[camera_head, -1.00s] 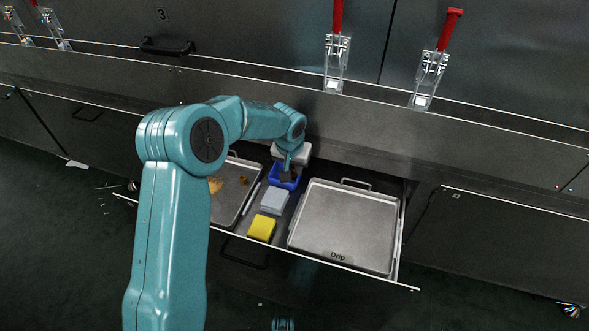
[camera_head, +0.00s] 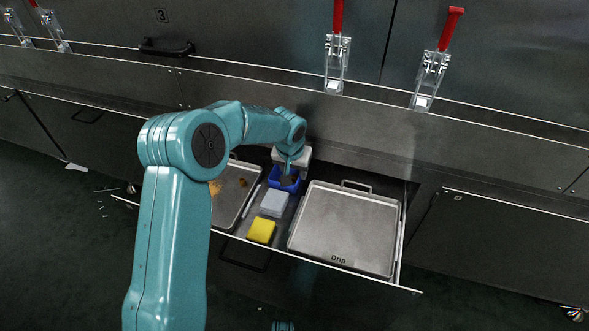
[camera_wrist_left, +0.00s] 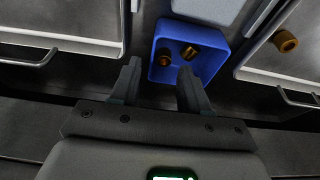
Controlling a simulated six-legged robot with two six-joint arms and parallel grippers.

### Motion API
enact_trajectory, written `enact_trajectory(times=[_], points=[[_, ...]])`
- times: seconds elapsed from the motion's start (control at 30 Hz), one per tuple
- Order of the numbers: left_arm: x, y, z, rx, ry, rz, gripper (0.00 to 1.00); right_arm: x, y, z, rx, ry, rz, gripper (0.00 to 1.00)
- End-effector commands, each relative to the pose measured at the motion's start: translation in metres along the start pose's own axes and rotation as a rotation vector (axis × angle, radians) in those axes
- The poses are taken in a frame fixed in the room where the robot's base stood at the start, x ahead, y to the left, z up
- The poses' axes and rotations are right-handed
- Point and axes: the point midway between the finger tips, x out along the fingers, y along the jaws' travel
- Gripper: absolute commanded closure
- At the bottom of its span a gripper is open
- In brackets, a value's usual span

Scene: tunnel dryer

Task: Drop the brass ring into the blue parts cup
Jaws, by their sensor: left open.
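The blue parts cup (camera_head: 274,182) stands in the open drawer between two trays; it also shows in the left wrist view (camera_wrist_left: 213,72). Two small brass pieces lie inside it: one with a dark round opening (camera_wrist_left: 164,57) and one tilted on its side (camera_wrist_left: 190,52). I cannot tell for sure which is the brass ring. My left gripper (camera_head: 289,173) is over the cup, pointing down. In the left wrist view (camera_wrist_left: 159,74) its fingers are apart with nothing between them.
Another brass piece (camera_wrist_left: 285,40) lies on the left tray (camera_head: 229,207). A grey-blue block (camera_head: 274,203) and a yellow block (camera_head: 261,230) sit in front of the cup. A bare tray marked Drip (camera_head: 342,225) fills the drawer's right. The cabinet face rises behind.

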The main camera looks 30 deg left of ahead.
Motion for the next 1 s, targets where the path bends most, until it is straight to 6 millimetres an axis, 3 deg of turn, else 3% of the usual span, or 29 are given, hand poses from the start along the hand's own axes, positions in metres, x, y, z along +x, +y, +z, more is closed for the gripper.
enact_trajectory(times=[0.53, 0.7, 1.0], points=[[-0.111, 0.000, -0.004, 0.000, 0.003, 0.000, 0.54, -0.033, -0.017, 0.009, -0.023, -0.022, -0.003, 0.57], [-0.126, 0.000, -0.003, 0.000, 0.001, -0.001, 0.54, -0.035, -0.019, 0.010, -0.026, -0.025, -0.003, 0.57], [-0.128, 0.000, -0.002, 0.000, 0.001, -0.001, 0.54, -0.035, -0.019, 0.010, -0.026, -0.025, -0.003, 0.57]])
